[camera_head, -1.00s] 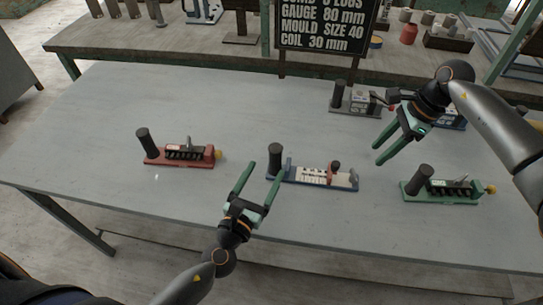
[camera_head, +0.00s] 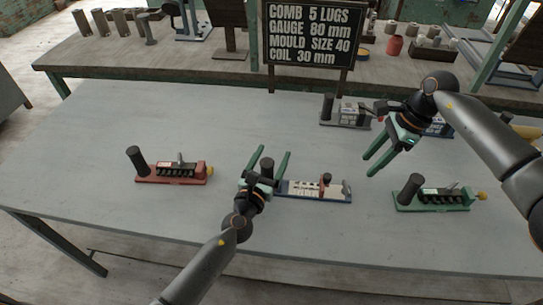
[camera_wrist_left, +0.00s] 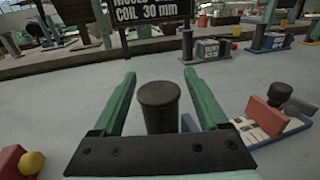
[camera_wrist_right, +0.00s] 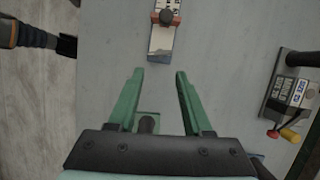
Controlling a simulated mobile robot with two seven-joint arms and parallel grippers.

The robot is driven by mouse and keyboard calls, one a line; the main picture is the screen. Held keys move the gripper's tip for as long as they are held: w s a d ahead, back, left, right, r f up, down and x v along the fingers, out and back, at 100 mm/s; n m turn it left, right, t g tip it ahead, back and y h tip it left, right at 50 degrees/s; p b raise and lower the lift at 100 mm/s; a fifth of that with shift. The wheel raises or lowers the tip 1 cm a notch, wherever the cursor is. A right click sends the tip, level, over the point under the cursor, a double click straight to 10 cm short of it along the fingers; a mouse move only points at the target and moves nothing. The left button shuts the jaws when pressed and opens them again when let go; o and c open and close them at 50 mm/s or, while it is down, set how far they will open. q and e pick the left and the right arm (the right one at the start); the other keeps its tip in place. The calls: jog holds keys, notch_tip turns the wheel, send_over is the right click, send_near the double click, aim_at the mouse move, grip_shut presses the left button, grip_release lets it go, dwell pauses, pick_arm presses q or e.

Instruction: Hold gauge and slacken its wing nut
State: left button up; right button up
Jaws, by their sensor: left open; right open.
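The gauge (camera_head: 312,190) lies on the table as a blue base with a pale scale, a red slider with a dark knob (camera_head: 327,178) at its right, and an upright black post (camera_head: 267,169) at its left. I cannot make out the wing nut's shape. My left gripper (camera_head: 275,151) is open, and in the left wrist view the black post (camera_wrist_left: 158,105) stands between its fingers, with no clear contact. My right gripper (camera_head: 368,166) is open and empty above the table, right of the gauge. The right wrist view shows the gauge's slider end (camera_wrist_right: 163,30) beyond its fingertips.
A red-based comb tool (camera_head: 172,170) lies left and a green-based one (camera_head: 433,197) right. A grey-based device (camera_head: 345,114) and a blue one (camera_head: 438,128) stand behind. A lettered sign (camera_head: 310,35) stands at the back edge. The left rear table is clear.

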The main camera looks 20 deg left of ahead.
pick_arm(q)
jog(key=shift+c, duration=0.3)
grip_shut()
dwell(0.5)
